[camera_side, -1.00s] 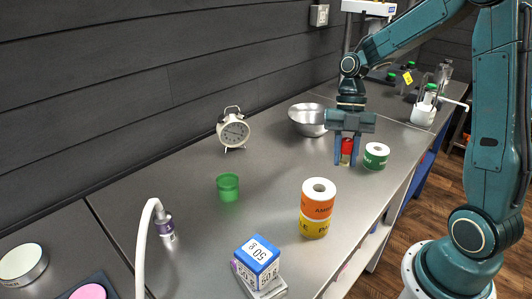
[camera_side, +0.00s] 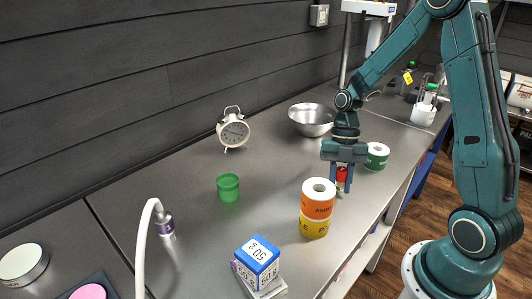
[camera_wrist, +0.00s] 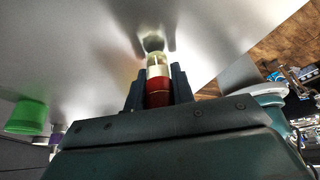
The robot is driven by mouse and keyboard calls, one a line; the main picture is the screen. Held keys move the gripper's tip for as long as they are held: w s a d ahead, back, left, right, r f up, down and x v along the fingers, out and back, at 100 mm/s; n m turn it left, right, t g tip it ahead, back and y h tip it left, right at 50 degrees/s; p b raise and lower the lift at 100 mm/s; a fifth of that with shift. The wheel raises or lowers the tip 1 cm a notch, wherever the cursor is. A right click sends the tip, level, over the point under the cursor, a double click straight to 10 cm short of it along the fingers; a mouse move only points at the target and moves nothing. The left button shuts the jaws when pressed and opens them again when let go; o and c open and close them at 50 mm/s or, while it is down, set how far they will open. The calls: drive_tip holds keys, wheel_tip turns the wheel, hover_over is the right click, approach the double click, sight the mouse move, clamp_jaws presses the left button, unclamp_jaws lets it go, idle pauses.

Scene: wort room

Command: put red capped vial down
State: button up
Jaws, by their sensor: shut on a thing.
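The red capped vial (camera_side: 341,175) is upright between the fingers of my gripper (camera_side: 341,182) in the side view. My gripper is shut on it, around its red cap. In the wrist view the red cap and the pale clear body of the vial (camera_wrist: 157,68) show between the dark fingertips (camera_wrist: 158,84), with the steel table (camera_wrist: 90,60) beyond. The vial is low over the table; I cannot tell whether its base touches it.
A green-labelled tape roll (camera_side: 376,157) stands close behind on the right. Stacked orange and yellow rolls (camera_side: 316,207) stand in front. A green cup (camera_side: 228,187), an alarm clock (camera_side: 233,130) and a steel bowl (camera_side: 311,119) are to the left. The table between them is clear.

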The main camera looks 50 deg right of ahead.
drive_tip(key=shift+f, duration=0.35)
drive_tip(key=o, duration=1)
drive_tip(key=shift+r, duration=0.1)
drive_tip(key=v, duration=1.2)
drive_tip(key=shift+r, duration=0.15)
drive_tip(key=shift+a, duration=0.1)
